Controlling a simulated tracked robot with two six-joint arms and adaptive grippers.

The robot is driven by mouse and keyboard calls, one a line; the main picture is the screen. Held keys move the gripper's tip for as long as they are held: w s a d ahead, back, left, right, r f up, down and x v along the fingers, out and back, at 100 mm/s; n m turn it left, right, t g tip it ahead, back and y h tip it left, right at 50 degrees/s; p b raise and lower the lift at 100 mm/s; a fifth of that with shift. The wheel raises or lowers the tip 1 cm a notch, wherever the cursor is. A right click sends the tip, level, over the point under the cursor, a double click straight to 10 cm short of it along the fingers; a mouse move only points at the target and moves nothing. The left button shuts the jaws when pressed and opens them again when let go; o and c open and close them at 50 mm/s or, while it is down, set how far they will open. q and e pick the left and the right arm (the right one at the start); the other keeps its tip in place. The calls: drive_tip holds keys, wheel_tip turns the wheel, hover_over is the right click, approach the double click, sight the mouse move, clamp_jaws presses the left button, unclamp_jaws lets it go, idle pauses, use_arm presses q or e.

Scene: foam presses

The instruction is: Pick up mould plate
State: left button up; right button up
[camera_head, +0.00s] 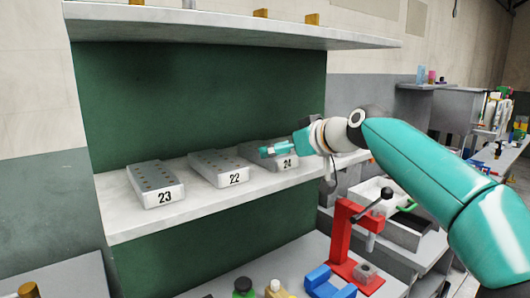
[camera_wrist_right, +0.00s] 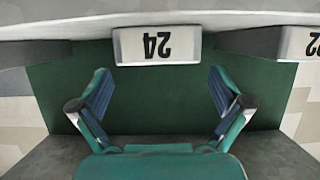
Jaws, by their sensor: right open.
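Three grey mould plates with rows of dark holes lie on the white shelf (camera_head: 150,222): plate 23 (camera_head: 155,184) at left, plate 22 (camera_head: 218,167) in the middle and plate 24 (camera_head: 258,155) at right. My right gripper (camera_head: 268,151) is in front of plate 24 and hides part of it. In the right wrist view the gripper (camera_wrist_right: 158,85) is open and empty, its fingers spread. The numbered end of plate 24 (camera_wrist_right: 157,45) shows upside down, centred beyond the fingertips and apart from them. Plate 22 (camera_wrist_right: 300,43) is at the right edge there. My left gripper is out of view.
An upper shelf (camera_head: 220,25) overhangs the plates, with a green back panel (camera_head: 200,95) behind. Below at right stand a red press (camera_head: 342,235), a blue block (camera_head: 325,283) and a grey machine (camera_head: 415,225). The space in front of plates 23 and 22 is clear.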

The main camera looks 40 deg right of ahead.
sight(250, 150)
drive_tip(key=p+x, duration=0.2)
drive_tip(key=x, duration=0.3)
drive_tip(key=shift+w+d+f, duration=0.1)
drive_tip(key=shift+w+f, duration=0.1)
drive_tip(key=shift+w, duration=0.35)
drive_tip(key=c, duration=1.7)
drive_tip(key=shift+r, duration=0.1)
